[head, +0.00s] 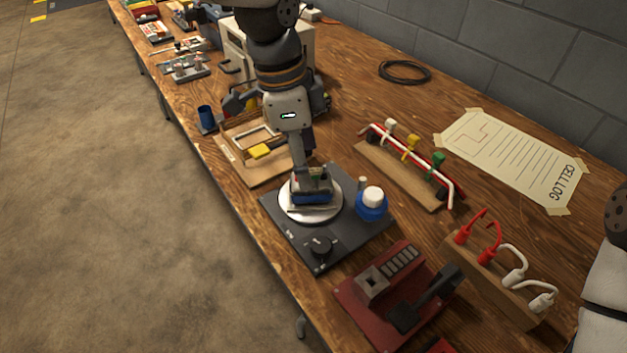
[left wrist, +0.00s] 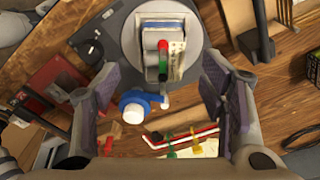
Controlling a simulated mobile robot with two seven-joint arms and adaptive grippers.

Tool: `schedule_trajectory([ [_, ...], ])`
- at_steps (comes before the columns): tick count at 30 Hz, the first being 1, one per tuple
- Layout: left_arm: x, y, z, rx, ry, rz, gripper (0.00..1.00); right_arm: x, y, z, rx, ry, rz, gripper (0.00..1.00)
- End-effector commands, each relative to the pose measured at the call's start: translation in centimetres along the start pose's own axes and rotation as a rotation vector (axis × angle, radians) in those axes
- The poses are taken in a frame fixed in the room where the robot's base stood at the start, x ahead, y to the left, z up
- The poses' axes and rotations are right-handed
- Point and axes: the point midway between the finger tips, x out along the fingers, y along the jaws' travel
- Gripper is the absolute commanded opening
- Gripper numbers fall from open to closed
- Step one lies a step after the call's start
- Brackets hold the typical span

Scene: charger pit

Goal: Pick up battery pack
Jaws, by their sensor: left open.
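The battery pack (head: 311,194), a small blue block with a pale label, sits on a round silver plate (head: 288,208) on a dark square base. In the left wrist view the pack (left wrist: 176,40) shows blue and cream sides, with a red and a green part on top. My left gripper (head: 303,165) is above the plate, pointing down, and partly hides the pack in the head view. In the left wrist view its fingers (left wrist: 158,85) are spread wide and empty, with the pack between and beyond them. I cannot tell the exact gap to the pack. My right gripper is not in view.
A blue bottle with a white cap (head: 372,202) stands right beside the plate. A red device (head: 385,300) with a black lever is in front. A wooden rack with coloured clips (head: 405,170), a cable block (head: 500,280) and a wooden tray (head: 240,165) are nearby.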

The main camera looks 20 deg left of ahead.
Motion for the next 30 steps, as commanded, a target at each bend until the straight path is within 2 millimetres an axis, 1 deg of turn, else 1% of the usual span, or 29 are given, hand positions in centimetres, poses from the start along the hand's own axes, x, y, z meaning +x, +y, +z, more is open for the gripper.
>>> schedule_trajectory([
  [2,1.0,0.0,0.0,0.0,-0.002,0.002,0.65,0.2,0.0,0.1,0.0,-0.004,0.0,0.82],
  [6,3.8,-0.2,-0.4,0.0,-0.003,0.004,0.65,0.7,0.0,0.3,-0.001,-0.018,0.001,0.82],
  [9,5.3,-0.2,-0.4,0.001,-0.002,0.002,0.65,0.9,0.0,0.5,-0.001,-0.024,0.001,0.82],
  [12,5.8,-0.3,-0.5,0.001,0.001,-0.002,0.65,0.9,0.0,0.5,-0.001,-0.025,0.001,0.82],
  [17,5.7,-0.3,-0.5,0.001,0.002,-0.004,0.65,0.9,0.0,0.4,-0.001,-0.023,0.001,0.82],
  [18,5.7,-0.3,-0.5,0.001,0.002,-0.004,0.6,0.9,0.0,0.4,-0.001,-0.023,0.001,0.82],
  [20,5.7,-0.3,-0.5,0.001,0.002,-0.004,0.47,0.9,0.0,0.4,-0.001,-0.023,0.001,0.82],
  [21,5.7,-0.3,-0.5,0.001,0.002,-0.004,0.38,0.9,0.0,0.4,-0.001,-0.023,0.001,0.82],
  [23,5.7,-0.3,-0.5,0.001,0.002,-0.004,0.24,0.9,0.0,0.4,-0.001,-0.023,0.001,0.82],
  [24,5.7,-0.3,-0.5,0.001,0.002,-0.004,0.15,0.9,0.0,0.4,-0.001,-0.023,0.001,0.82],
  [26,5.7,-0.3,-0.5,0.001,0.002,-0.004,0.02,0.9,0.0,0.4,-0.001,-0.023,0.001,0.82],
  [27,5.6,-0.3,-0.5,0.001,0.002,-0.005,0.0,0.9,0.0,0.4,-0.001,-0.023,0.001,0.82],
  [30,5.6,-0.3,-0.5,0.001,0.002,-0.004,0.0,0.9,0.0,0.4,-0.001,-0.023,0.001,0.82],
])
